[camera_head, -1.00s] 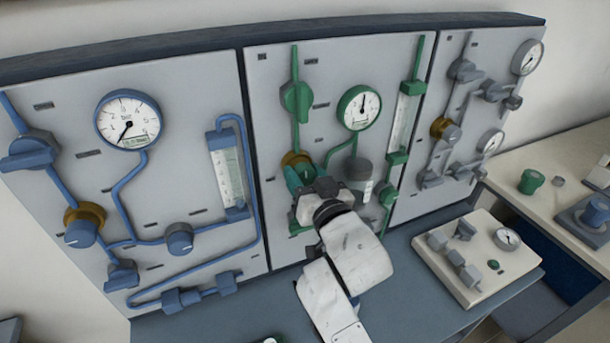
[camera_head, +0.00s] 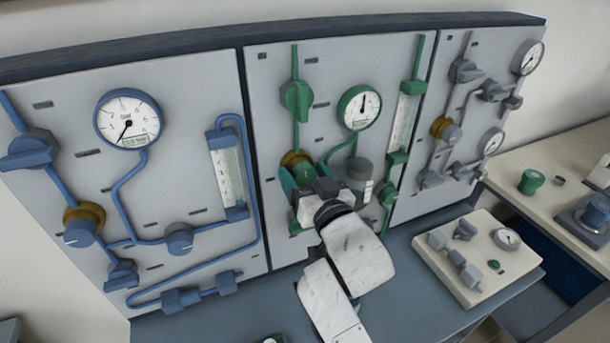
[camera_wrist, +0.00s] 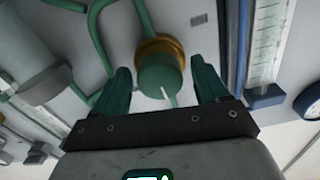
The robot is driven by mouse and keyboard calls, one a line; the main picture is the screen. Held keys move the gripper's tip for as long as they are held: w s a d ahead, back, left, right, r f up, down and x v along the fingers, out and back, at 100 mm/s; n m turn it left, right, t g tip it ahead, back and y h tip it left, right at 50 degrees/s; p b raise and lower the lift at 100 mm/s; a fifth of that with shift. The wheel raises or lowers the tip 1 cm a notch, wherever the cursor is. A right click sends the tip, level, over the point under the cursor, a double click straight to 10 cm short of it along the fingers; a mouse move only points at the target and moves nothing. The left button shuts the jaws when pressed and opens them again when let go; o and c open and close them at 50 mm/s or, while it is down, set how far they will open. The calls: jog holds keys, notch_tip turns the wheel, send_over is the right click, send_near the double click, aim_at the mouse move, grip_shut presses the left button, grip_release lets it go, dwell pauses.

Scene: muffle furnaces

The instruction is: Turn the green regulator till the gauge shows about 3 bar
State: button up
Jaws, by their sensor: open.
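The green regulator (camera_wrist: 160,78) is a round green knob with a white mark and a brass collar. In the wrist view it lies between the two dark green fingers of my gripper (camera_wrist: 162,68), with a gap on each side. In the head view my gripper (camera_head: 306,180) is at the middle panel, open, and hides most of the knob; the brass collar (camera_head: 295,160) shows above it. The green-rimmed gauge (camera_head: 359,107) is up and right of my gripper. Its needle points nearly straight up; its numbers are too small to read.
A green valve handle (camera_head: 296,101) sits above my gripper. A grey cylinder (camera_head: 360,172) is close on its right. The blue panel (camera_head: 200,90) is on the left, and a grey panel (camera_head: 455,200) is on the right. A pale box (camera_head: 470,255) stands on the bench.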

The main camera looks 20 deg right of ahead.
jog(key=s+b, duration=0.2)
jog(key=s, duration=0.8)
jog(key=shift+s, duration=0.25)
dwell(1.2)
jog(key=p, duration=0.3)
jog(key=shift+r, duration=0.2)
jog(key=w+p, duration=0.2)
jog(key=w, duration=0.8)
jog(key=shift+w+f, duration=0.15)
jog(key=shift+w, duration=0.25)
